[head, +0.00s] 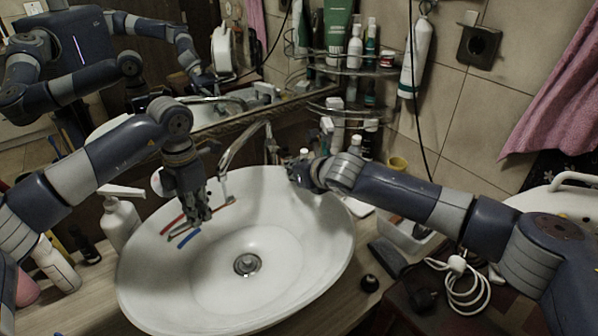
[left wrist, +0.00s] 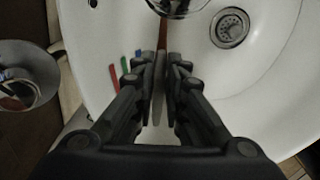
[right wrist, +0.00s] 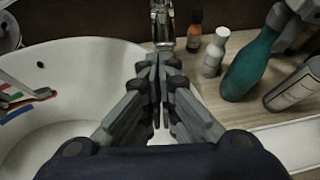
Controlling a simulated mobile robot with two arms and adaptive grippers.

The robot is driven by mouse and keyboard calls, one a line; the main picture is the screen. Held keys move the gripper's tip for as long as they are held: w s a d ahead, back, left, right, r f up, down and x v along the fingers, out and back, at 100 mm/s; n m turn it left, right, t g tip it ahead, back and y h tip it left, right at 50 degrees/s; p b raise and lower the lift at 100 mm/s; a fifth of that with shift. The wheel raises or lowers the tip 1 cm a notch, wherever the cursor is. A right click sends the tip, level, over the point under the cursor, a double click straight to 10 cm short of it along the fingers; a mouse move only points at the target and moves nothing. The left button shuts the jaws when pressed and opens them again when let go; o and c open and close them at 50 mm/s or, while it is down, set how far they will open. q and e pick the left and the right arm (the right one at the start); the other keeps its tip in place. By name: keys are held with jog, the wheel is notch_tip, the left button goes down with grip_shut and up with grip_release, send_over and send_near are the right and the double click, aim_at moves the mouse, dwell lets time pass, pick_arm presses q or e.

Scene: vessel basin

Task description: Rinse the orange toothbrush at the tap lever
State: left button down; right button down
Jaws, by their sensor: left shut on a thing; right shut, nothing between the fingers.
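My left gripper (head: 198,212) is shut on the orange toothbrush (head: 224,206) over the left side of the white basin (head: 318,268). The brush reaches out from the fingers toward the chrome tap (head: 245,143), its head near the spout end. Its shaft shows between the fingertips in the left wrist view (left wrist: 162,36). My right gripper (head: 298,172) is shut and empty at the basin's back right. In the right wrist view its fingertips (right wrist: 157,82) point at chrome tap metal (right wrist: 163,28); I cannot tell whether they touch it, or make out the lever.
Red (left wrist: 114,77), green (left wrist: 125,66) and blue (left wrist: 138,54) brushes or handles lie at the basin's left side. Bottles, including a teal one (right wrist: 251,68), stand behind my right gripper. A white pump bottle (head: 120,218) stands left of the basin. The drain (head: 247,264) is clear.

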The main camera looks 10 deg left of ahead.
jog(key=r+v, duration=0.1)
jog(key=v, duration=0.9)
jog(key=s+a+r+m+g+y, duration=0.1)
jog(key=s+a+r+m+y, duration=0.3)
jog(key=m, duration=0.5)
jog(key=s+a+r+m+y, duration=0.2)
jog(key=s+a+m+y, duration=0.1)
jog(key=s+a+m, duration=0.4)
jog(key=w+d+f+m+t+h, duration=0.1)
jog(key=w+d+f+m+t, duration=0.2)
jog(key=d+m, duration=0.6)
jog(key=w+d+f+m+t+h, duration=0.1)
jog(key=w+d+f+m+t, duration=0.15)
jog(key=d+m, duration=0.7)
jog(key=shift+m+t+h, duration=0.3)
jog(key=shift+m+t, duration=0.05)
jog(key=shift+m, duration=0.4)
jog(key=x, duration=0.7)
jog(key=f+x, duration=0.1)
jog(key=x, duration=0.5)
jog(key=a+f+x, duration=0.1)
jog(key=x, duration=0.6)
jog(key=shift+s+a+f, duration=0.1)
jog(key=shift+s+a, duration=0.05)
jog(key=shift+a, duration=0.05)
jog(key=shift+s+d+f, duration=0.2)
jog(key=shift+f, duration=0.5)
